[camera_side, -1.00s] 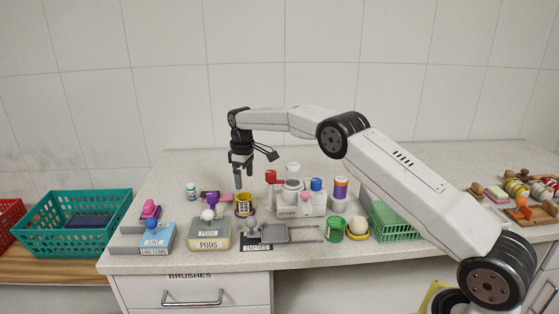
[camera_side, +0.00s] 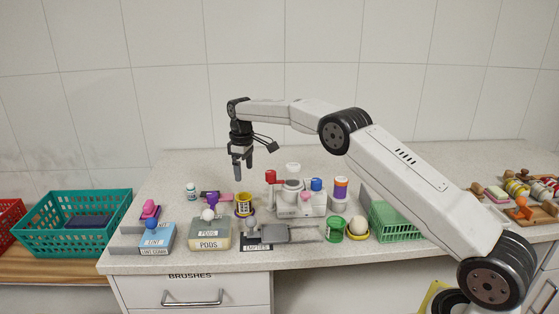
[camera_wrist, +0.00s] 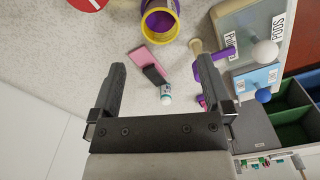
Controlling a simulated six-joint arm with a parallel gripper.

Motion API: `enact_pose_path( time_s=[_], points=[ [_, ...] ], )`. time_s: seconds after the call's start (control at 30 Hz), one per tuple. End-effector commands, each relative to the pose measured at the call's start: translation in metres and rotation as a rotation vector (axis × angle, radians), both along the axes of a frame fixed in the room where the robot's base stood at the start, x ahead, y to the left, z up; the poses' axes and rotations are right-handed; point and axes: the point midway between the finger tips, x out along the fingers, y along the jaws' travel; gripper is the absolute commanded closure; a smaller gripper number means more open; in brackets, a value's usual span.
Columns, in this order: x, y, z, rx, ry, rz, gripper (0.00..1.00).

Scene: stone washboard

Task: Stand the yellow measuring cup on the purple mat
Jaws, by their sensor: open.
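The yellow measuring cup (camera_side: 243,201) stands upright near the middle of the counter, with dark marks on its side. A purple rim, which looks like the purple mat (camera_side: 245,214), shows around its base; the cup hides most of it. In the wrist view the cup (camera_wrist: 150,30) is at the top edge, cut off, with purple around it and inside its outline. My gripper (camera_side: 242,170) is open and empty, pointing down above the cup and apart from it.
The pods box (camera_side: 209,238) is in front-left, a grey tray (camera_side: 275,233) in front-right, and a white caddy (camera_side: 300,208) to the right.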

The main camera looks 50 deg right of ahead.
Motion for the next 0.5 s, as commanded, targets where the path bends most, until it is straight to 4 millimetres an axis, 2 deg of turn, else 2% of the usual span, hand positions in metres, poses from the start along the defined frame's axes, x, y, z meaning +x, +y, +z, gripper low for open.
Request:
enact_pose_path(
  time_s=[0.27,0.5],
  points=[
    [-0.01,0.01,0.005,-0.002,-0.017,-0.027,0.0],
    [-0.035,0.025,0.01,-0.004,-0.046,-0.078,0.0]
  ],
)
